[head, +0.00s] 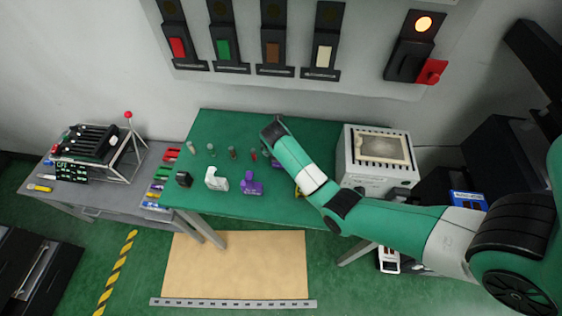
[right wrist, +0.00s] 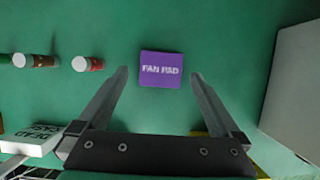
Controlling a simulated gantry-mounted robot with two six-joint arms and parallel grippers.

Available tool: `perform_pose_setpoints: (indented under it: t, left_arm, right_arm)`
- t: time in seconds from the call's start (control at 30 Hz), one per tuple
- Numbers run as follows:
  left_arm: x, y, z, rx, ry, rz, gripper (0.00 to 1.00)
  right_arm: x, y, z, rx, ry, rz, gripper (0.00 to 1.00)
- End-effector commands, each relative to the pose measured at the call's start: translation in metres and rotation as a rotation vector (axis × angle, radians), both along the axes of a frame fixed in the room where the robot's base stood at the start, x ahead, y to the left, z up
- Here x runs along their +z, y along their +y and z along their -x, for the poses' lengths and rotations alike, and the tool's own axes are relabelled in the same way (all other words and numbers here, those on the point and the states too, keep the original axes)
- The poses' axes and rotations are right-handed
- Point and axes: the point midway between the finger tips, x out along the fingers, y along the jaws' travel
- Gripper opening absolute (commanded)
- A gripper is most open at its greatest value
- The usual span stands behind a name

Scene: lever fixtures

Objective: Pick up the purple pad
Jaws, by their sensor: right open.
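The purple pad (right wrist: 161,70), lettered "FAN PAD", lies on the green tabletop in the right wrist view. My right gripper (right wrist: 160,76) is open, with one finger on each side of the pad and a gap on both sides; nothing is held. In the head view my right arm reaches over the table from the right and hides its own gripper. A small purple patch (head: 275,163) shows beside the arm there, and I cannot tell its shape. A separate purple object (head: 251,186) stands to its lower left. My left gripper is not in view.
Several small capped vials (right wrist: 88,64) stand left of the gripper. A white lettered block (right wrist: 32,140) is at lower left. A white box-shaped machine (head: 375,160) stands right of the arm. A wall panel of levers (head: 300,45) is behind the green table (head: 215,125).

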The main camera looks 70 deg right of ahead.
Motion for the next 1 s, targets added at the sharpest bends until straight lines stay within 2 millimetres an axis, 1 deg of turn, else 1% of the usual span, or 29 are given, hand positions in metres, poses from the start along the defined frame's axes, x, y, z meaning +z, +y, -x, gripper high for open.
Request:
perform_pose_setpoints:
  t: [0.03,0.13,0.2,0.4,0.47,0.5,0.57,0.6,0.67,0.7,0.83,0.87,1.0]
  left_arm:
    - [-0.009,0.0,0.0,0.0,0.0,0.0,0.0]
    - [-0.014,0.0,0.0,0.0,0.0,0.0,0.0]
    - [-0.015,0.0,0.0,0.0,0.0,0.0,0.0]
    - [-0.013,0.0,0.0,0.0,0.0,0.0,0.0]
    - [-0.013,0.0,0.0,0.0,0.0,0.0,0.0]
    - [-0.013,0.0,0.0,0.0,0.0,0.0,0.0]
    - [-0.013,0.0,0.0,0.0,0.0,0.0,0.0]
    - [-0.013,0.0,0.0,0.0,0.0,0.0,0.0]
    - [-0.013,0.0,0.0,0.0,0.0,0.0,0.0]
    - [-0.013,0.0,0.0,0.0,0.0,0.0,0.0]
    - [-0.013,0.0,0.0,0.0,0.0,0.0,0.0]
    - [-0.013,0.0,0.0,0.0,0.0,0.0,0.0]
    - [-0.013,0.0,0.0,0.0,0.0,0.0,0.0]
  right_arm:
    - [-0.014,-0.003,0.002,-0.001,0.002,-0.001,1.0]
    - [-0.026,-0.008,0.0,-0.001,0.002,-0.001,1.0]
    - [-0.028,-0.01,-0.001,0.0,0.0,0.0,1.0]
    - [-0.027,-0.01,-0.001,0.0,0.0,0.0,1.0]
    - [-0.027,-0.01,-0.001,0.0,0.0,0.0,0.89]
    - [-0.027,-0.01,-0.001,0.0,0.0,0.0,0.82]
    - [-0.027,-0.01,-0.001,0.0,0.0,0.0,0.71]
    - [-0.027,-0.01,-0.001,0.0,0.0,0.0,0.64]
    - [-0.027,-0.01,-0.001,0.0,0.0,0.0,0.53]
    - [-0.027,-0.01,-0.001,0.0,0.0,0.0,0.46]
    - [-0.027,-0.01,-0.001,0.001,0.0,0.0,0.23]
    - [-0.027,-0.01,-0.002,0.0,0.0,0.0,0.21]
    - [-0.027,-0.01,-0.002,0.0,0.0,0.0,0.21]
